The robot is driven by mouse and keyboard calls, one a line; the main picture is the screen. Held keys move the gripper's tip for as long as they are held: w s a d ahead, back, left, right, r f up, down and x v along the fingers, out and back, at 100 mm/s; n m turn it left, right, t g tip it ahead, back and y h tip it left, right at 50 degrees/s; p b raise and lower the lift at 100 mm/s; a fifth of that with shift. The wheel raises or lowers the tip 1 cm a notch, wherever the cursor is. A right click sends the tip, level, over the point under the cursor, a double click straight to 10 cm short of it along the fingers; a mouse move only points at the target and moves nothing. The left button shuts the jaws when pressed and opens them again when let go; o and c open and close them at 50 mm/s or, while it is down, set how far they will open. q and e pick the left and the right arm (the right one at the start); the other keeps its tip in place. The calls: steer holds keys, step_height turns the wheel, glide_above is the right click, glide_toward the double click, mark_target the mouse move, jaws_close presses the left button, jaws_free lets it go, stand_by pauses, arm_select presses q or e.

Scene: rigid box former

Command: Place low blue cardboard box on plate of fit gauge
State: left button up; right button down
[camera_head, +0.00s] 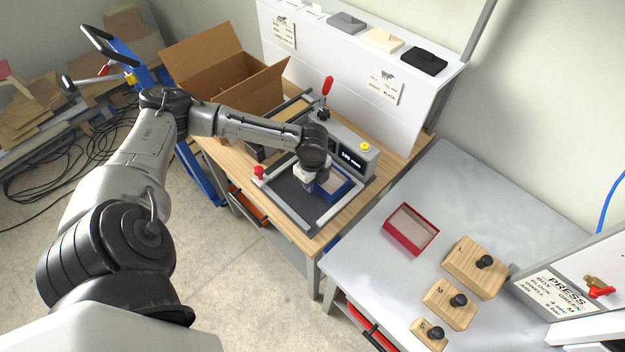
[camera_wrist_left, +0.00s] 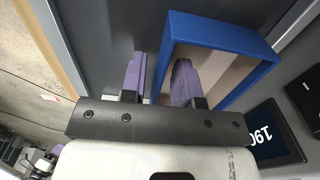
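The low blue cardboard box (camera_head: 335,181) lies open side up on the dark plate (camera_head: 296,202) of the fit gauge (camera_head: 347,150). It appears flat on the plate, close to the gauge's display housing. My left gripper (camera_head: 314,184) is down at the box's left side. In the left wrist view the blue box (camera_wrist_left: 225,35) shows its pale inside. The purple fingers of my left gripper (camera_wrist_left: 160,75) straddle one box wall, one finger outside and one inside. A gap shows between the outer finger and the wall, so the gripper looks open. My right gripper is not in view.
A red box (camera_head: 411,229) and several wooden blocks with black knobs (camera_head: 475,266) stand on the grey table (camera_head: 372,262) at right. An open carton (camera_head: 225,75) stands behind the gauge. The gauge has a red-handled clamp (camera_head: 326,92) and a red knob (camera_head: 259,171).

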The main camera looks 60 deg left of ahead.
arm_select(q)
steer(key=shift+r, duration=0.1)
